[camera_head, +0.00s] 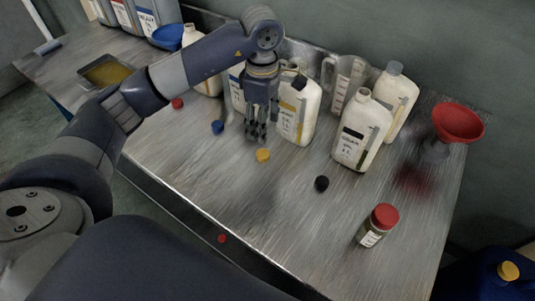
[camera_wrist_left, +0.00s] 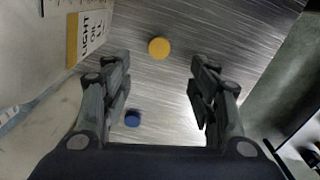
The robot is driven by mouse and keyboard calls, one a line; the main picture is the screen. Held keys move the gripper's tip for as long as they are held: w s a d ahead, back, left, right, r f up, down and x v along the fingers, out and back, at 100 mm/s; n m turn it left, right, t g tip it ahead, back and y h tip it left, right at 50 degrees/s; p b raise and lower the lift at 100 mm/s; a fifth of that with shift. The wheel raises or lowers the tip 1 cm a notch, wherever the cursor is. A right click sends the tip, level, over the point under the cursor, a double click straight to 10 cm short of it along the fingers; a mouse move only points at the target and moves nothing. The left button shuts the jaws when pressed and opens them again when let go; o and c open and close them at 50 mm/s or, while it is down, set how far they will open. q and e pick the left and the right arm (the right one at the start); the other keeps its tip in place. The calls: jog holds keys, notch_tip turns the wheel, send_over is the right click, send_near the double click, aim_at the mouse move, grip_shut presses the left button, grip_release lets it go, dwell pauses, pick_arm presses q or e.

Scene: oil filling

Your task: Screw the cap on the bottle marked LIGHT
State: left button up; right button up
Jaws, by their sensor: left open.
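The bottle marked LIGHT (camera_head: 301,117) is white with a yellow label and stands upright on the metal table, just right of my left gripper. Its "LIGHT OIL" label (camera_wrist_left: 90,36) is readable in the left wrist view. My wrist partly overlaps the bottle in the head view, and its mouth is too small to make out clearly. A yellow cap (camera_head: 263,155) lies on the table in front of the bottle. The cap also shows in the left wrist view (camera_wrist_left: 159,48), beyond the fingertips. My left gripper (camera_head: 256,136) is open, pointing down, with nothing between its fingers (camera_wrist_left: 160,72).
A blue cap (camera_head: 217,127), a red cap (camera_head: 177,103) and a black cap (camera_head: 321,183) lie on the table. Other white bottles (camera_head: 362,132), a clear jug (camera_head: 346,82), a red funnel (camera_head: 458,122) and a red-lidded jar (camera_head: 377,226) stand right. The front middle is clear.

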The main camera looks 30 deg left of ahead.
pick_arm(q)
send_over(263, 153)
jog(key=shift+w+d+f+p, duration=0.1)
jog(key=shift+f+p, duration=0.05)
jog(key=shift+f, duration=1.45)
jog(key=shift+d+f+p, duration=0.1)
jog(key=shift+f+p, duration=0.05)
jog(key=shift+f, duration=1.4)
pick_arm(e)
jog(key=shift+s+a, duration=0.15)
jog(key=shift+s, duration=0.15)
pick_arm(q)
jog(key=f, duration=0.2)
jog(key=f+p, duration=0.1)
jog(key=f, duration=0.1)
jog(key=shift+s+a+p, duration=0.2)
jog(key=shift+p, duration=0.1)
jog(key=shift+f, duration=0.55)
pick_arm(e)
jog(key=shift+s+r, duration=0.1)
jog(key=shift+r, duration=0.7)
pick_arm(q)
jog(key=shift+c, duration=0.3)
jog(key=c, duration=0.7)
pick_arm(e)
jog(key=shift+d, duration=0.2)
